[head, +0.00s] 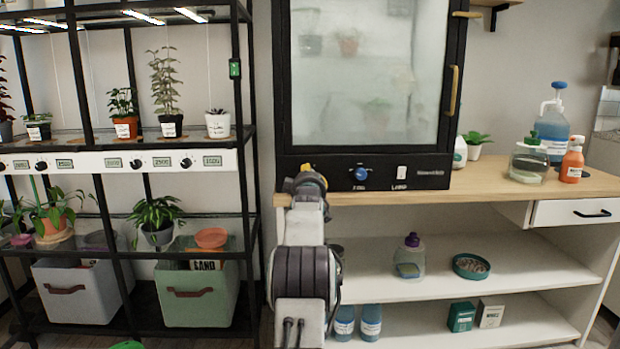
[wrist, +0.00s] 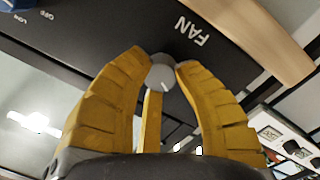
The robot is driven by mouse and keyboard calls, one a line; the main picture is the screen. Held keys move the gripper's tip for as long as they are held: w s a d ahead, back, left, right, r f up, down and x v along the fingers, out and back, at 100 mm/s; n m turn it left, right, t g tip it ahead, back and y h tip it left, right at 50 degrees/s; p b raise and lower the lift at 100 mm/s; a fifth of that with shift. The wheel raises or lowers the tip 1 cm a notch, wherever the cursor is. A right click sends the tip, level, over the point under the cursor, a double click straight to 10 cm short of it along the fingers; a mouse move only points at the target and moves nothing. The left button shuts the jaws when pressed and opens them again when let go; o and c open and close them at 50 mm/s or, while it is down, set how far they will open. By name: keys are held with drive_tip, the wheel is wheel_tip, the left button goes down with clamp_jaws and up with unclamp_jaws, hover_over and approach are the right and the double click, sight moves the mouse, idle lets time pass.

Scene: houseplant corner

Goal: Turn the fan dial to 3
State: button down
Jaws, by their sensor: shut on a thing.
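The fan dial (wrist: 162,76) is a small round grey knob with a short white pointer line, on a black panel. The word FAN is printed beside it. My gripper (wrist: 161,66) has its yellow fingers closed around the dial, one on each side. No numbers around the dial can be made out, so I cannot tell its setting. In the head view my gripper (head: 309,181) is at the left end of the black panel (head: 432,172) under the glass cabinet, and the dial is hidden behind it.
A blue knob (head: 361,173) and a white LAMP switch (head: 402,173) sit to the right on the same panel. The cabinet (head: 283,90) stands on a wooden counter (head: 480,190). A black plant rack (head: 243,120) stands close on the left.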

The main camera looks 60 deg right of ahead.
drive_tip(key=shift+w+a+r+m, duration=0.15)
drive_tip(key=shift+r+m, duration=0.1)
drive_tip(key=shift+m, duration=0.25)
drive_tip(key=shift+r+m+p, duration=0.15)
drive_tip(key=shift+m+p, duration=1.15)
drive_tip(key=shift+m, duration=1.1)
drive_tip(key=shift+w, duration=0.1)
drive_tip(key=c, duration=1.2)
unclamp_jaws()
drive_tip(key=shift+c, duration=0.2)
drive_tip(key=o, duration=0.4)
drive_tip(key=shift+c, duration=0.2)
drive_tip(key=shift+f, duration=0.2)
